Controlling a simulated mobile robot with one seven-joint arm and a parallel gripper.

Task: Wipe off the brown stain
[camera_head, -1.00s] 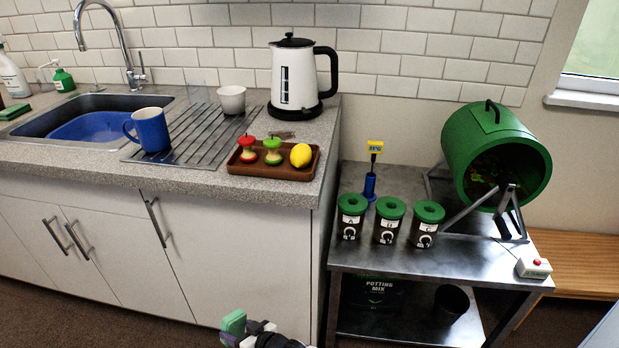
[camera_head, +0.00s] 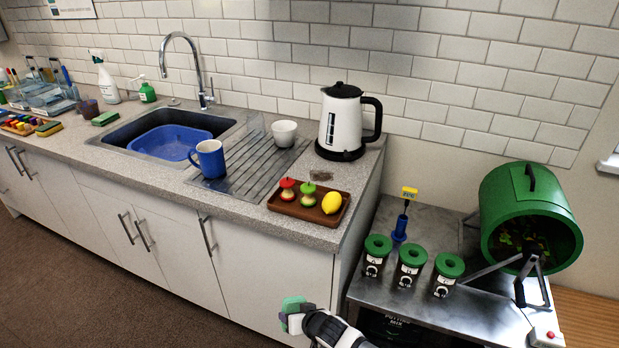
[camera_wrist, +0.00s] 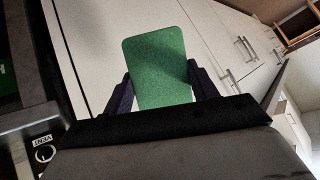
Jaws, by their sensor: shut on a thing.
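A dull brown stain (camera_head: 311,172) lies on the speckled worktop (camera_head: 262,212), between the kettle's base and the brown tray. My gripper (camera_head: 293,318) is low in front of the white cupboard doors, below the worktop's edge and well away from the stain. It is shut on a green sponge (camera_head: 294,304). In the wrist view the sponge (camera_wrist: 158,62) stands out flat between the two dark fingers (camera_wrist: 162,92), its green face showing. The stain is not in the wrist view.
The brown tray (camera_head: 283,207) with two apple cores and a lemon is close to the stain. The kettle (camera_head: 341,120) stands just behind it. A blue mug (camera_head: 208,158) and a white bowl (camera_head: 284,132) are on the drainer. A metal table (camera_head: 385,288) with green-lidded canisters is right.

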